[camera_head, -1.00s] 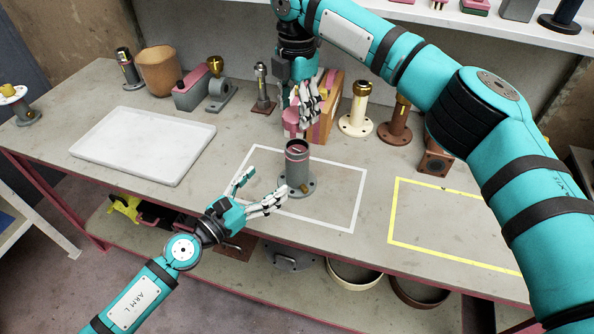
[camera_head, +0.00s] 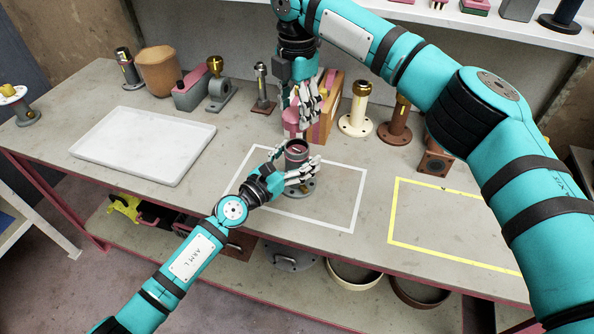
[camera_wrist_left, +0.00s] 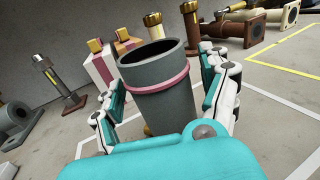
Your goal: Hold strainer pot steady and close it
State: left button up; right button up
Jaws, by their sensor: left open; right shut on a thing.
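The strainer pot (camera_head: 296,155) is a grey open-topped cylinder with a pink band, upright on a round flange inside the white outline. In the left wrist view, the pot (camera_wrist_left: 158,90) fills the middle, with its dark open mouth up. My left gripper (camera_head: 293,172) is open, with fingers on both sides of the pot; it also shows in the left wrist view (camera_wrist_left: 165,105). I cannot tell whether the fingers touch it. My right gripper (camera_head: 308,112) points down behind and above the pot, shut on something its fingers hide. No lid is on the pot.
A pink and tan box (camera_head: 330,110) stands behind the right gripper. A cream flanged pipe (camera_head: 357,112) and a brown one (camera_head: 397,125) stand to its right. A white tray (camera_head: 143,143) lies at left. The yellow-outlined area (camera_head: 455,225) is clear.

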pick_arm(q)
grip_shut()
pick_arm(e)
jog(key=shift+f, duration=2.45)
jog(key=shift+f, duration=0.1)
jog(key=shift+f, duration=0.8)
jog(key=shift+f, duration=0.55)
